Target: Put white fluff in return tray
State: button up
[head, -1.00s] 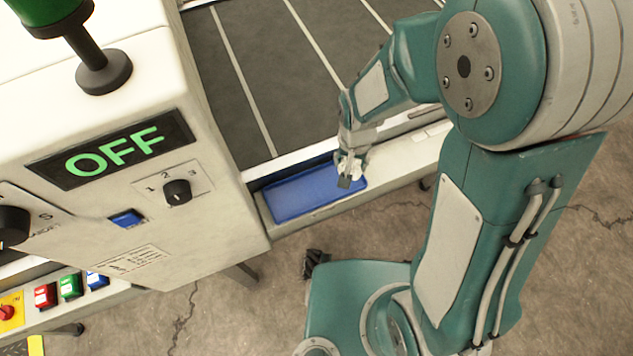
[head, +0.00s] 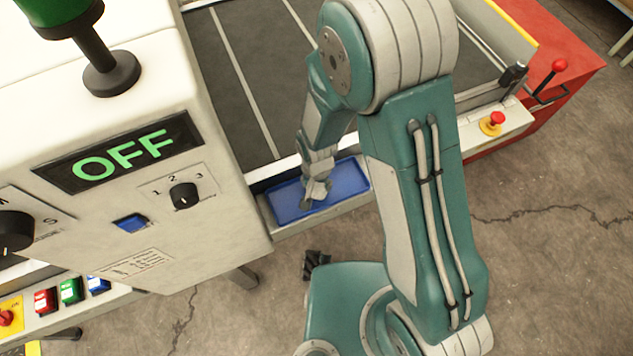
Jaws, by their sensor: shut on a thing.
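The blue return tray (head: 346,178) sits on the ledge along the near edge of the dark conveyor, right of the white machine. My gripper (head: 314,199) points down over the middle of the tray. It is shut on a small piece of white fluff (head: 319,188), which shows between and beside the fingers. Whether the fluff touches the tray floor I cannot tell. The visible parts of the tray are bare.
A white machine (head: 120,225) with a green OFF display (head: 125,154) stands close on the left. The dark conveyor (head: 235,75) lies behind the tray. A red button on a yellow base (head: 492,123) and a red-knobbed lever (head: 558,66) are at the right.

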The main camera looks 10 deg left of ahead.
jog(key=shift+d, duration=0.1)
jog(key=o, duration=0.7)
jog(key=shift+d, duration=0.2)
jog(key=shift+a, duration=0.15)
jog(key=shift+r, duration=0.5)
notch_tip(320, 180, up, 11)
jog(key=shift+r, duration=0.1)
